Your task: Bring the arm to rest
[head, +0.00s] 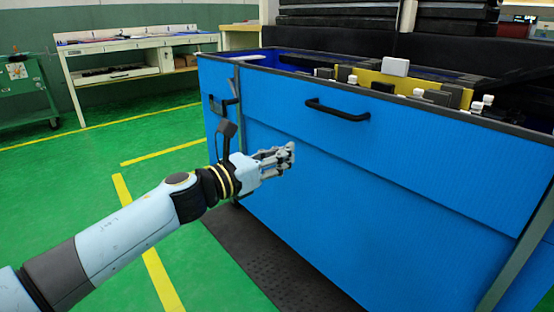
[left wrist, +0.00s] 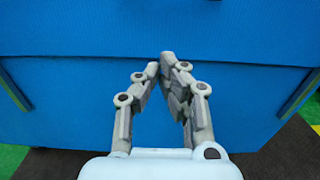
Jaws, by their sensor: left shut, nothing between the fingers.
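My left arm (head: 130,227) reaches in from the left in the head view. Its gripper (head: 290,156) is in front of the blue front of a large bench (head: 400,190), below and left of its black handle (head: 338,110). In the left wrist view the fingers of the left gripper (left wrist: 162,62) come together at the tips, with nothing between them. The blue panel (left wrist: 80,95) fills most of the background behind them. My right gripper is not in either view.
On the bench top are a yellow strip (head: 412,85), several small white-and-dark clips and a white block (head: 395,67). A dark mat (head: 265,262) lies at the bench's foot. The green floor (head: 70,190) to the left is clear. A white workbench (head: 130,55) and green cart (head: 25,92) stand behind.

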